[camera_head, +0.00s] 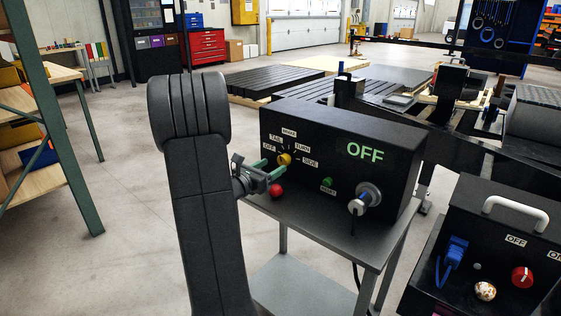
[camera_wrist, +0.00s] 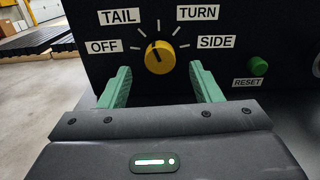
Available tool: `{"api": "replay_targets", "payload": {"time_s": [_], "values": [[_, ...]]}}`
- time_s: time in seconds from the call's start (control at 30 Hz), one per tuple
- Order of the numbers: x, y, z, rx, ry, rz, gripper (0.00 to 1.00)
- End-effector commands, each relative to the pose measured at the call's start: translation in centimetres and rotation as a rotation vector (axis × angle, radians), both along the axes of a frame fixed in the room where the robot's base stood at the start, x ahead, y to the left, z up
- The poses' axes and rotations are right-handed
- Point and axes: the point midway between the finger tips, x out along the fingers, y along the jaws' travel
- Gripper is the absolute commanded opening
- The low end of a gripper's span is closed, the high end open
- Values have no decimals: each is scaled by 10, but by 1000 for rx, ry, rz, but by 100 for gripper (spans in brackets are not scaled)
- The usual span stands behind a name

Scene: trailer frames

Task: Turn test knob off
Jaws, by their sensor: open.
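The yellow test knob (camera_head: 284,158) is on the front of a black test box (camera_head: 341,143). In the wrist view the knob (camera_wrist: 159,57) is ringed by tick marks and labels OFF, TAIL, TURN and SIDE. Its dark pointer line tilts slightly left of straight up, not at the OFF label (camera_wrist: 104,47) on the left. A green OFF shows at the box's upper right. My gripper (camera_head: 270,171) is open, with its green fingers (camera_wrist: 159,82) pointing at the panel. The fingertips are apart, left and right of the knob and slightly below it; no contact is visible.
A red button (camera_head: 276,190) is just below my gripper. A green reset button (camera_head: 327,183) and a grey connector (camera_head: 364,199) are to the right. The box stands on a grey metal table (camera_head: 375,247). A second black box (camera_head: 494,250) stands at the right.

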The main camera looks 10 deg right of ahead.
Motion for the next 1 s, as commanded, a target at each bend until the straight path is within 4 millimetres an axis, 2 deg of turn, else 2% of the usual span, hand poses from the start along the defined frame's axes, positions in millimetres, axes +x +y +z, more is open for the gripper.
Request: {"api": "replay_targets", "payload": {"time_s": [0.1,0.3,0.7,0.77,0.93,1.0], "values": [[14,-20,0,1,1,-3,58],[30,-38,0,-1,1,-1,58],[35,-44,0,-1,1,1,58],[35,-44,0,-1,1,1,48],[35,-44,0,-1,1,0,15],[34,-44,0,-1,1,0,14]]}}
